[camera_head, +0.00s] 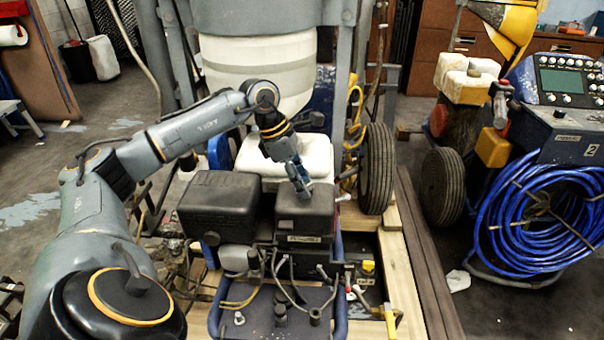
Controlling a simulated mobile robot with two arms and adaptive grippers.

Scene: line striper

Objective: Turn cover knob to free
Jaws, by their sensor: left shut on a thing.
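The line striper's engine stands in the middle of the head view, with a black boxy cover (305,217) on its right half. My left gripper (303,190) reaches down from above onto the top of this cover. It is shut on the cover knob, which its fingers hide almost fully. I cannot make out which way the knob is turned. The cover sits flat on the engine. My right gripper is not in view.
A larger black box (218,205) sits just left of the cover. A white tank (262,70) and a wheel (377,168) stand behind. A machine with a coiled blue hose (545,215) stands at the right. Wooden planks (400,270) lie beneath.

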